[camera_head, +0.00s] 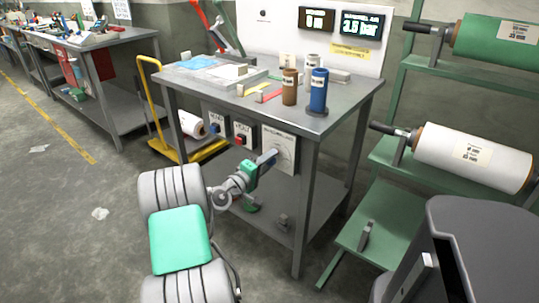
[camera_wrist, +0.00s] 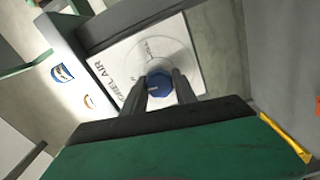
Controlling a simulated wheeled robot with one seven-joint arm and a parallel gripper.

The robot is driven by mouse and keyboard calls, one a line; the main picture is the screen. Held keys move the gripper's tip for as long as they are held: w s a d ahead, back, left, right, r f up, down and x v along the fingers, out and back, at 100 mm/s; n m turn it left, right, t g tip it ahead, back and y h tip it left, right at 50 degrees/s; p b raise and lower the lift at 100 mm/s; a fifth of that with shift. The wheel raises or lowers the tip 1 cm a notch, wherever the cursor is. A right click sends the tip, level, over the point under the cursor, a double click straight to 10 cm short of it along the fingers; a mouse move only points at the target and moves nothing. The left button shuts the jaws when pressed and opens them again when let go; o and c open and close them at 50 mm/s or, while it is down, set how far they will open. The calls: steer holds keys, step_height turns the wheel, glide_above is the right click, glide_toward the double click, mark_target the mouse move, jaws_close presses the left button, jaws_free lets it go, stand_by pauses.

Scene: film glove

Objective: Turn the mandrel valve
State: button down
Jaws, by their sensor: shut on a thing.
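The mandrel valve is a blue knob (camera_wrist: 159,87) on a white plate (camera_wrist: 130,62) marked with a dial and lettering ending in "REL AIR". In the head view the plate (camera_head: 285,154) is on the front of the grey workbench, at its right end. My gripper (camera_wrist: 160,82) is shut on the blue knob, one dark finger on each side of it. In the head view my gripper (camera_head: 267,160) reaches the plate from the left and hides most of the knob. The knob's exact angle is hard to tell.
Two smaller control boxes, one with a red button (camera_head: 241,139), sit left of the plate. A display (camera_head: 361,25) above the bench shows a reading in bar. A green roll rack (camera_head: 400,160) stands close on the right.

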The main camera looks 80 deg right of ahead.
steer(key=shift+n+p, duration=0.65)
steer(key=shift+n, duration=0.45)
steer(key=c, duration=1)
jaws_free()
steer(key=v, duration=0.7)
steer(key=shift+w+a+p, duration=0.2)
steer(key=shift+a+p, duration=0.15)
